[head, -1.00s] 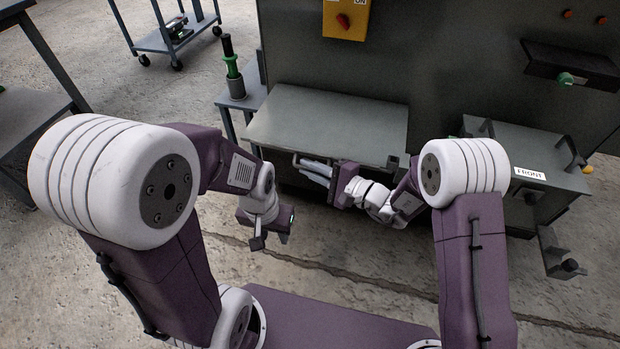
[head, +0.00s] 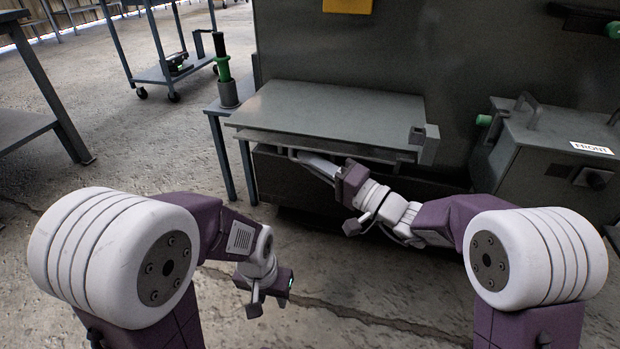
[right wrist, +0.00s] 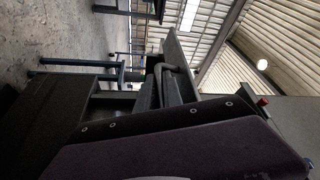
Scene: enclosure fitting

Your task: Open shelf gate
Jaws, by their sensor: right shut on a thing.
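The shelf gate seems to be the flat grey panel (head: 330,108) at the front of the dark machine, though I cannot be sure which part moves. A layered front edge and dark space show below it. A thin handle bar (head: 294,154) sits under its left front edge; in the right wrist view a bent grey bar (right wrist: 178,72) shows beside the panel. My right gripper (head: 306,162) is shut on the handle bar, its pale fingers reaching up-left below the panel. My left gripper (head: 268,298) hangs low, apart from the panel; its finger gap is unclear.
A grey box labelled FRONT (head: 555,145) stands right of the panel. A small side table (head: 228,108) at left holds a green-handled tool (head: 222,70) in a cup. A wheeled cart (head: 180,75) stands behind. The floor in front is open.

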